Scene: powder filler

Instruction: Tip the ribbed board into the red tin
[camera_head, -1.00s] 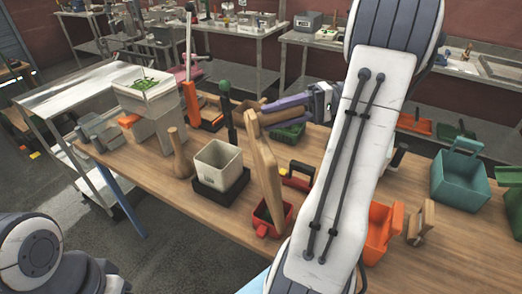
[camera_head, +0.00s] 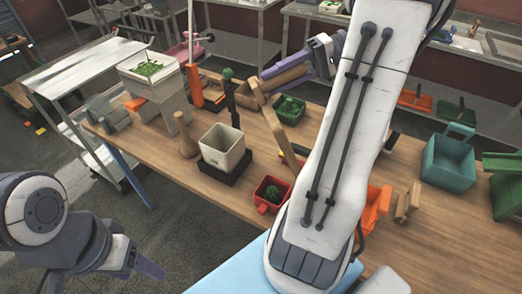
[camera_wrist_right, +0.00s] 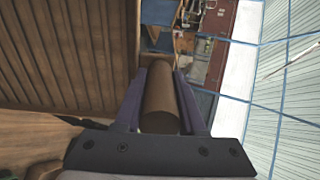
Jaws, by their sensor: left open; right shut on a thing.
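The ribbed board (camera_head: 276,121) is a wooden paddle, held steeply tilted above and behind the red tin (camera_head: 264,203). My right gripper (camera_head: 284,78) is shut on its brown handle. In the right wrist view the handle (camera_wrist_right: 161,102) lies between the two purple fingers, and the board's ribbed face (camera_wrist_right: 65,50) fills the left side. The red tin stands on the wooden table with a green clump (camera_head: 271,193) inside. I see no green material on the visible part of the board. My left gripper (camera_head: 135,268) is open and empty at the lower left, off the table.
A cream pot (camera_head: 222,150) on a black base and a wooden pestle (camera_head: 185,137) stand left of the tin. A green basket (camera_head: 288,108) is behind it. An orange bin (camera_head: 375,208) and teal crate (camera_head: 448,163) are to the right. A tray with green bits (camera_head: 150,70) sits far left.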

